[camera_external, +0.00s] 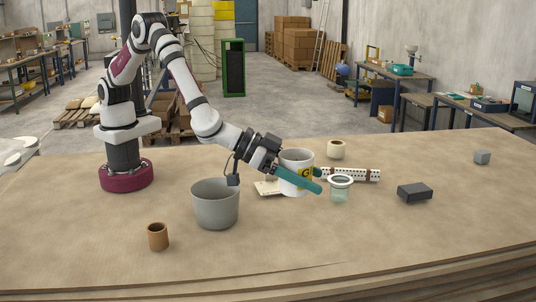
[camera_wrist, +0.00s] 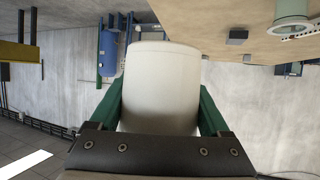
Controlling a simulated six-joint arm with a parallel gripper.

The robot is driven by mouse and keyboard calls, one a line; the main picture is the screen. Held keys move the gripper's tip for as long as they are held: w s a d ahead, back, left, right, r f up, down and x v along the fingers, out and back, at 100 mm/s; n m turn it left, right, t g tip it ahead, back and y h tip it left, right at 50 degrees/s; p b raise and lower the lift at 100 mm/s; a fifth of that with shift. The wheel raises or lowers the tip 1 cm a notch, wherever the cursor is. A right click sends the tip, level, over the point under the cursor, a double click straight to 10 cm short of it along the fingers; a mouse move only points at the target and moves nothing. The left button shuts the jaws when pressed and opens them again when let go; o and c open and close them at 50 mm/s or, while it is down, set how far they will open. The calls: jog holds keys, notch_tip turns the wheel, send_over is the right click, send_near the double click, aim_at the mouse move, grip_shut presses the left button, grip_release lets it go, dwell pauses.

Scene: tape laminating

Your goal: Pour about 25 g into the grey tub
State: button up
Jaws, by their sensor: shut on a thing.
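In the wrist view the white cup (camera_wrist: 160,88) fills the space between the green fingers (camera_wrist: 160,112). The cup's contents are hidden. The grey tub (camera_external: 215,205) stands on the table to the left of the cup, apart from it. The tub's inside shows no clear contents.
A clear jar with a white rim (camera_external: 340,190) stands just right of the fingertips. A white perforated strip (camera_external: 362,175) and a cream roll (camera_external: 336,149) lie behind it. A brown cup (camera_external: 158,236) stands front left, a dark block (camera_external: 414,193) right. The front middle is clear.

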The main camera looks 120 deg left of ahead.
aim_at(216, 203)
jog(key=s+d+f+n+g+y, duration=0.1)
jog(key=s+f, duration=0.1)
jog(key=s+d+f+n+g+y, duration=0.1)
jog(key=s+f+n+y, duration=0.1)
jog(key=s+d+f+n+g+y, duration=0.1)
jog(key=s+f+n, duration=0.1)
jog(key=f, duration=0.1)
jog(key=shift+s+d+g+y, duration=0.15)
jog(key=shift+s+g+y, duration=0.15)
jog(key=shift+g, duration=0.1)
jog(key=s+d+f+n+g, duration=0.1)
jog(key=s, duration=0.1)
jog(key=s+d+f+n+g+y, duration=0.1)
jog(key=s+d+f, duration=0.1)
jog(key=s+d+f+n, duration=0.1)
jog(key=s+f, duration=0.1)
jog(key=s, duration=0.1)
jog(key=shift+s+d+f+g, duration=0.1)
jog(key=shift+d+f+g, duration=0.15)
jog(key=shift+g, duration=0.15)
jog(key=shift+r, duration=0.1)
